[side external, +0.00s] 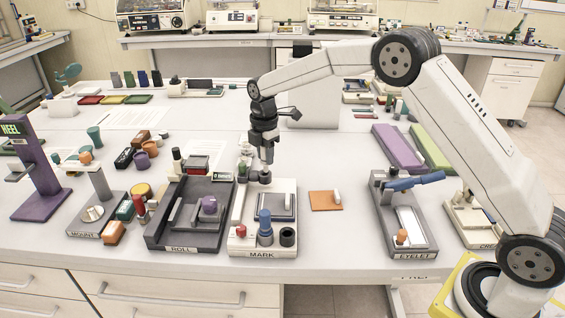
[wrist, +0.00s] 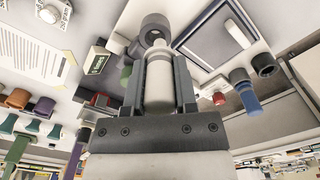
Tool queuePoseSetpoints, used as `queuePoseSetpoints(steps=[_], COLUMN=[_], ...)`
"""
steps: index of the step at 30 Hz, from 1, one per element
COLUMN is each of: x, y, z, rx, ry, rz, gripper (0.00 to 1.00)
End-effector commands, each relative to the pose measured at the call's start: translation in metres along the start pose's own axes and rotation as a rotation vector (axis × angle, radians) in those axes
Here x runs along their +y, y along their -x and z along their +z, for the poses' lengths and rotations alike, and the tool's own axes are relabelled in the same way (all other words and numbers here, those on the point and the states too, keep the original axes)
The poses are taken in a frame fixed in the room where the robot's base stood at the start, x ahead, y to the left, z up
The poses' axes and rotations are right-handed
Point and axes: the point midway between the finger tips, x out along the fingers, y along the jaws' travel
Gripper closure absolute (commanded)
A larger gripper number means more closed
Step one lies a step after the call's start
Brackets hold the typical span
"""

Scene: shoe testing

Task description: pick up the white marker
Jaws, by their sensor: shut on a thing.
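My gripper (side external: 266,157) points straight down over the back of the station labelled MARK (side external: 262,246). In the wrist view my gripper (wrist: 158,72) has its two dark fingers shut on the white marker (wrist: 158,92), a pale cylinder with a narrower end. Beyond that end is a round grey holder (wrist: 155,25). The holder also shows just under the fingers in the side view (side external: 265,177). I cannot tell whether the marker's end is inside the holder or just clear of it. In the side view the fingers mostly hide the marker.
The MARK station also carries a blue peg (side external: 265,222), a red knob (side external: 241,231) and a dark cup (side external: 287,237). The ROLL station (side external: 184,242) stands close on the left. An orange mat (side external: 322,203) lies to the right, with clear table around it. The EYELET station (side external: 414,250) is further right.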

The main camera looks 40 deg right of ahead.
Motion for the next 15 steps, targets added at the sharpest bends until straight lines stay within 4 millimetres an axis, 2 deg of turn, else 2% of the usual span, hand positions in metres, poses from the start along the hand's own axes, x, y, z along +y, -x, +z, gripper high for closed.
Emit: queuePoseSetpoints(steps=[15], x=[-0.056], y=[0.059], z=[0.001], rx=[0.0], ry=[0.0], rz=[0.002], gripper=[1.0])
